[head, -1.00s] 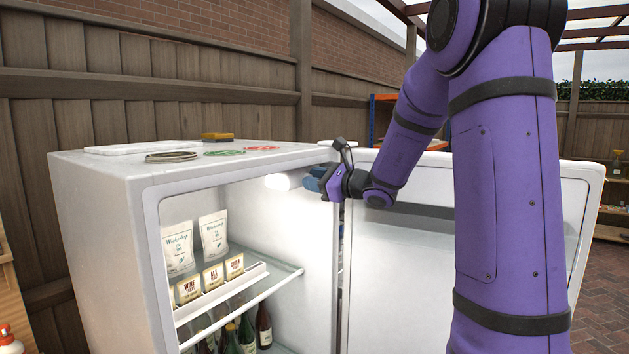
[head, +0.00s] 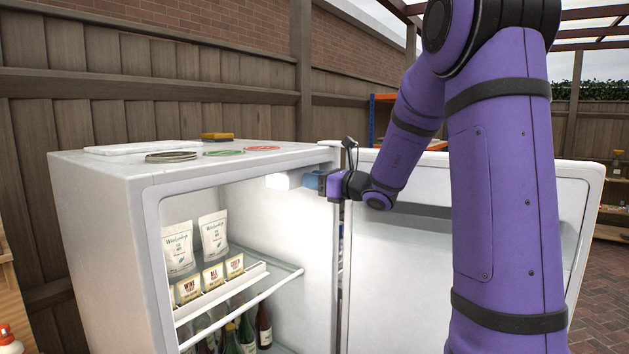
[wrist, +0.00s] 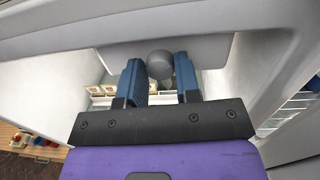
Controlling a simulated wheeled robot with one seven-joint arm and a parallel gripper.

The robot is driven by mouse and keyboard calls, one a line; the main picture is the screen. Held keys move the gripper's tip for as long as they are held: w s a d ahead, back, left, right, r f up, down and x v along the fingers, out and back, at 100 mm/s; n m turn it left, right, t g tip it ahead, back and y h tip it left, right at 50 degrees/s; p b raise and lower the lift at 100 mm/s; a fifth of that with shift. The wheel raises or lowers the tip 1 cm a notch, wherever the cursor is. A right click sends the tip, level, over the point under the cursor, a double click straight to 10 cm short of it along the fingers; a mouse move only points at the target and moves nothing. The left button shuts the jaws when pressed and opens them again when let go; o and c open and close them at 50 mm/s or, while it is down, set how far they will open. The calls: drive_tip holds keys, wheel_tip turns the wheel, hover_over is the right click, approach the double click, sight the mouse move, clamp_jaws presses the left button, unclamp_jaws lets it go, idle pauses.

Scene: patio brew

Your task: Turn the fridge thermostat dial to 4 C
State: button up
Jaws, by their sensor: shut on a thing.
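The white fridge (head: 105,205) stands with its door (head: 400,270) open to the right. My gripper (head: 311,181) reaches in under the top of the fridge opening, beside the lit white housing (head: 279,181). In the wrist view my gripper's two blue fingers (wrist: 160,78) stand on either side of a round grey dial (wrist: 160,64), shut on it. The dial's markings and pointer cannot be read. In the head view the dial is hidden behind my gripper.
Inside, white pouches (head: 213,236) and small labelled packets (head: 213,276) stand on the upper shelf, with bottles (head: 264,326) below. A yellow sponge-like block (head: 217,136) and coiled rings (head: 172,157) lie on the fridge top. The open door is close to my arm.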

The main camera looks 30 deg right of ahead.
drive_tip(key=shift+m, duration=1.2)
drive_tip(key=o, duration=0.6)
drive_tip(key=shift+o, duration=0.2)
